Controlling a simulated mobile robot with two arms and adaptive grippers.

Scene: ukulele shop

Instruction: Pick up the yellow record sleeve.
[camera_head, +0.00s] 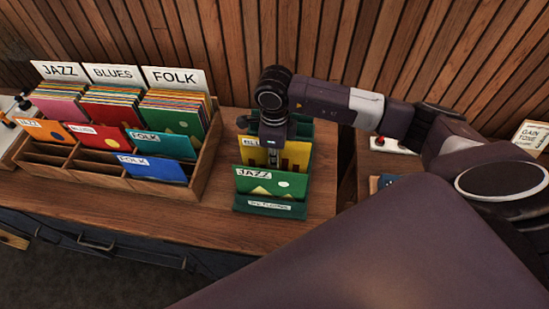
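The yellow record sleeve (294,155) stands in a green crate (270,210) on the wooden counter, behind a green sleeve marked JAZZ (285,183). Its label is partly hidden by my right gripper, and its lower part by the green sleeve. My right gripper (274,155) points down at the top of the yellow sleeve, in front of its middle. Its fingertips are small and dark, so I cannot tell whether they are open or shut on the sleeve. My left gripper is not in view.
A wooden bin (195,165) left of the crate holds several coloured sleeves under JAZZ, BLUES and FOLK signs. The counter (220,200) is bare between bin and crate. A slatted wood wall (235,40) stands close behind. My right arm covers much of the right side.

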